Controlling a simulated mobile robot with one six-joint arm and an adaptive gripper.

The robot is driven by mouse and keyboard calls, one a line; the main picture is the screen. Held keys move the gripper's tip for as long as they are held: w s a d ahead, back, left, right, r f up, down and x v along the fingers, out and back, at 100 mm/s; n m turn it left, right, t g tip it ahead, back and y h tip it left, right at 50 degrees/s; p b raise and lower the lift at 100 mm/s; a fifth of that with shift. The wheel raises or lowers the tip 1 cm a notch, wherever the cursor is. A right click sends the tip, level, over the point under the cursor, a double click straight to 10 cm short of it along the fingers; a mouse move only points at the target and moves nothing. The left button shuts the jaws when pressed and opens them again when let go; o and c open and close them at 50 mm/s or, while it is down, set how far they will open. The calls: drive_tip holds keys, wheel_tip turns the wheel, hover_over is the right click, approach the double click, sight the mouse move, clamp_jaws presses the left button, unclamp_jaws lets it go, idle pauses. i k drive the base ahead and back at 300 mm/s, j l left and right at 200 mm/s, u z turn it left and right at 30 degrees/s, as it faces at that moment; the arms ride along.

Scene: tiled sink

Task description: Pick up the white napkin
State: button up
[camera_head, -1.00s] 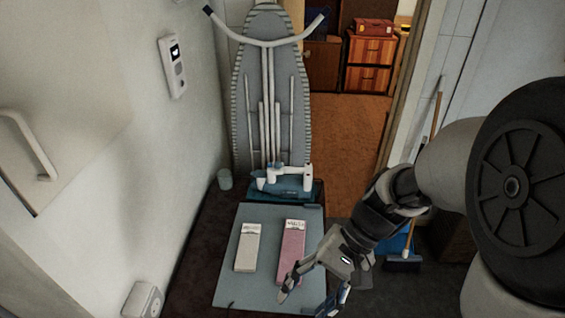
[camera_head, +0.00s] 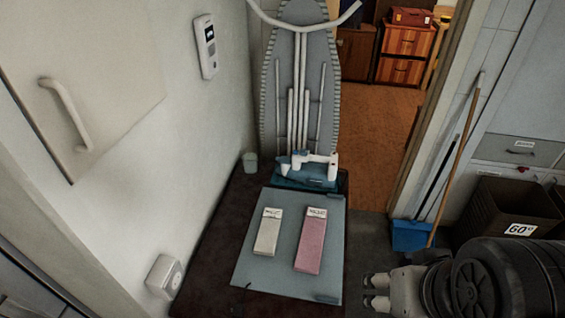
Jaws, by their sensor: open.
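The white napkin (camera_head: 268,235) is a narrow folded strip with a printed label at its far end. It lies flat on the left half of the grey-blue mat (camera_head: 275,284). A similar pink napkin (camera_head: 310,246) lies to its right, with a gap between them. My gripper (camera_head: 370,291) is at the lower right, to the right of the mat and apart from both napkins. Its two fingers point left, and it is open and empty. Nothing covers the white napkin.
A blue iron (camera_head: 310,182) rests behind the mat, before the upright ironing board (camera_head: 301,90). A white wall with a handle (camera_head: 66,115) bounds the left. A blue dustpan (camera_head: 410,236), broom (camera_head: 455,165) and dark bin (camera_head: 512,208) stand at right.

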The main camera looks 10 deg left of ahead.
sight(266, 241)
drive_tip(key=l+z, duration=0.3)
drive_tip(key=z, duration=0.15)
drive_tip(key=i+l+z, duration=0.1)
drive_tip(key=l+z, duration=0.15)
drive_tip(key=z, duration=0.15)
drive_tip(key=i+l, duration=0.85)
drive_tip(key=i+j+u, duration=0.1)
drive_tip(key=u, duration=0.35)
drive_tip(key=i+u, duration=0.25)
drive_tip(key=u, duration=0.2)
drive_tip(key=i+u, duration=0.15)
drive_tip(key=u, duration=0.3)
drive_tip(key=i+l+u, duration=0.1)
drive_tip(key=u, duration=0.35)
drive_tip(key=i+l+u, duration=0.2)
drive_tip(key=u, duration=0.25)
drive_tip(key=i+j+u, duration=0.1)
drive_tip(key=u, duration=0.4)
drive_tip(key=i+u, duration=0.3)
drive_tip(key=u, duration=0.15)
drive_tip(key=i+u, duration=0.25)
drive_tip(key=u, duration=0.25)
